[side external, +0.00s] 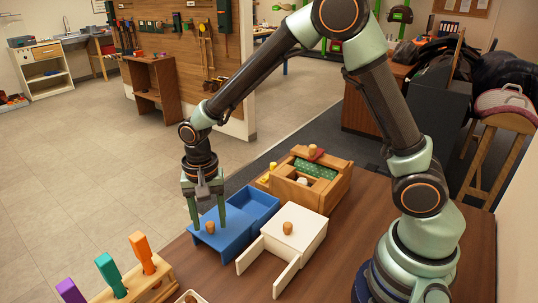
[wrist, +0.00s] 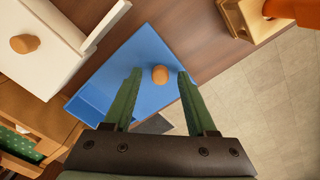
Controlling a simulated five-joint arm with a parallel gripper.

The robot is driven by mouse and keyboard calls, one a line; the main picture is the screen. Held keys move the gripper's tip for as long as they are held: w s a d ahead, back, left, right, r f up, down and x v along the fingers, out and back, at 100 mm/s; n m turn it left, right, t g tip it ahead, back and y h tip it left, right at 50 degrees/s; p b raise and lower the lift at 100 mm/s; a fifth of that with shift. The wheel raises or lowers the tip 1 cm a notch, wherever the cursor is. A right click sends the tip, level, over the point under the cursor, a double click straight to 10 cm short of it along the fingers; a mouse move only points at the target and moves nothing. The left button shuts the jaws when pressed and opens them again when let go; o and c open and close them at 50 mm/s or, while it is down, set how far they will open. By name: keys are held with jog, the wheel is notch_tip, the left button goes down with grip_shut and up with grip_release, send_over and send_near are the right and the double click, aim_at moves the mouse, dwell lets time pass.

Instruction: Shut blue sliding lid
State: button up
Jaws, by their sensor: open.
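The blue lid (side external: 232,240) is a flat panel with a round wooden knob (side external: 210,227). It is slid toward the front left, leaving the back part of the blue box (side external: 262,203) uncovered. In the wrist view the lid (wrist: 145,52) and its knob (wrist: 159,75) lie in the middle, with the uncovered part of the box (wrist: 92,103) at lower left. My gripper (side external: 208,220) points down over the lid, open, one finger on each side of the knob. In the wrist view gaps show between the knob and both fingers.
A white box (side external: 297,225) with a knob and extended rails stands close to the right of the blue box. A wooden box (side external: 333,188) with a green interior is behind. A wooden rack (side external: 133,290) of coloured handles stands at front left.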

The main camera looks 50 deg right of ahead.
jog(key=shift+f, duration=0.15)
jog(key=shift+c, duration=0.4)
grip_shut()
dwell(1.0)
